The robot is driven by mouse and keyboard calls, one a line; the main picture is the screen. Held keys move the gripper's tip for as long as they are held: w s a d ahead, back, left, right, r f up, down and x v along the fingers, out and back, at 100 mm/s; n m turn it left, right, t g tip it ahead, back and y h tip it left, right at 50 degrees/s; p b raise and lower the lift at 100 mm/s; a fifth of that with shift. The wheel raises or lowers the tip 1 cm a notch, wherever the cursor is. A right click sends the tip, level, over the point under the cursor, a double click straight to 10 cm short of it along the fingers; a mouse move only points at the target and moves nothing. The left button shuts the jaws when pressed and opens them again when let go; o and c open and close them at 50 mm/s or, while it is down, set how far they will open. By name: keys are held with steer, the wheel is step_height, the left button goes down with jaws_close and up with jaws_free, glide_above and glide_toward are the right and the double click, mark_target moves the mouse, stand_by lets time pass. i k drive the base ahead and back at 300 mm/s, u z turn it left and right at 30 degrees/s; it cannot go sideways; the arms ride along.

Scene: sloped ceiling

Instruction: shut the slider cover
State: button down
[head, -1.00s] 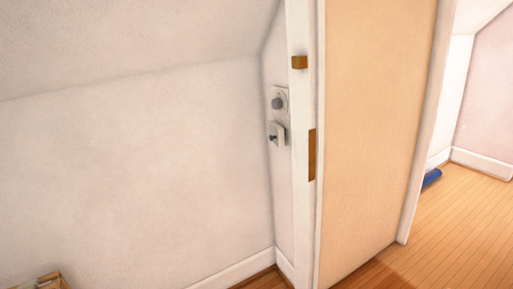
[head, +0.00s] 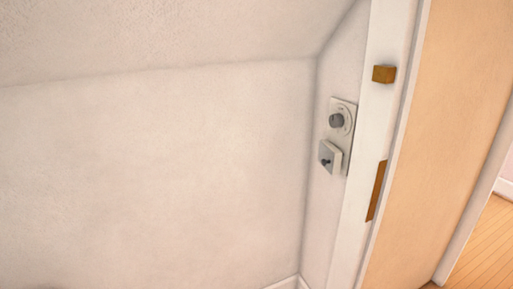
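On the narrow wall beside the door frame is a light wall plate (head: 348,115) with a round grey dial knob (head: 336,121). Just below it, a small pale square piece with a dark stub (head: 330,157) stands out from the wall. This lower piece may be the slider cover, but it is too small to tell, and I cannot tell whether it is open or shut. My gripper is not in view.
A white door frame (head: 372,130) carries a brown block (head: 384,74) and a brown strip (head: 376,191). A tan door panel (head: 440,130) stands to the right, with wooden floor (head: 492,245) beyond. A bare wall (head: 150,180) under the sloped ceiling (head: 150,35) fills the left.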

mark_target(327, 150)
steer(key=z, duration=0.05)
steer(key=i, duration=1.45)
steer(key=z, duration=0.75)
